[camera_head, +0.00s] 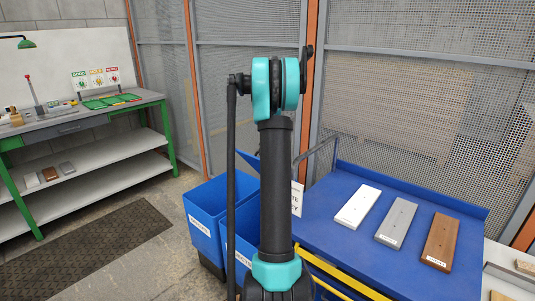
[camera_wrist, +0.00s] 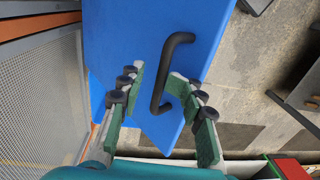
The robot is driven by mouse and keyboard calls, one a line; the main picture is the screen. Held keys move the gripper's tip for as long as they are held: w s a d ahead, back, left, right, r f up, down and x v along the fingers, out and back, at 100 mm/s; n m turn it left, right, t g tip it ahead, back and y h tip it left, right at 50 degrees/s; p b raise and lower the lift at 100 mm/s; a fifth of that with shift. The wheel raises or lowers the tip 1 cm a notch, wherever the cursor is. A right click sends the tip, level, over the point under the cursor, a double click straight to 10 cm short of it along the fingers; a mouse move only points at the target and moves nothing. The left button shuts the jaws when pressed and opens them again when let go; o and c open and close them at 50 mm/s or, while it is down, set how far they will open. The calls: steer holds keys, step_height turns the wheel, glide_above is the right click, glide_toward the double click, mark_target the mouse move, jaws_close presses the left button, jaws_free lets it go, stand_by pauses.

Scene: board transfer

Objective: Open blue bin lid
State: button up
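Two blue bins stand on the floor in the head view: a left bin (camera_head: 207,202) with a white label, and a second bin (camera_head: 243,246) partly hidden behind my arm. A small blue edge, seemingly a tilted lid (camera_head: 247,159), shows beside my arm. In the wrist view a flat blue lid (camera_wrist: 122,28) with a black bar handle (camera_wrist: 170,62) fills the middle. My gripper (camera_wrist: 157,74) is open, its green-grey fingers spread to either side of the handle's lower part. Whether a finger touches the handle is unclear. In the head view the gripper is hidden.
A blue table (camera_head: 332,238) at right holds white, grey and brown boards, with a yellow rail at its front. A mesh fence (camera_head: 400,100) stands behind. A workbench (camera_head: 85,122) is at left, and a dark mat (camera_head: 90,250) lies on the open floor.

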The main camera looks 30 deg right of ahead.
steer(key=w+d+r, duration=0.2)
steer(key=d+r, duration=0.4)
steer(key=r, duration=0.1)
steer(key=w+d+r, duration=0.3)
steer(key=d+r, duration=0.3)
steer(key=r, duration=0.2)
steer(key=shift+r, duration=0.15)
stand_by(1.9)
steer(key=shift+a, duration=0.1)
stand_by(0.4)
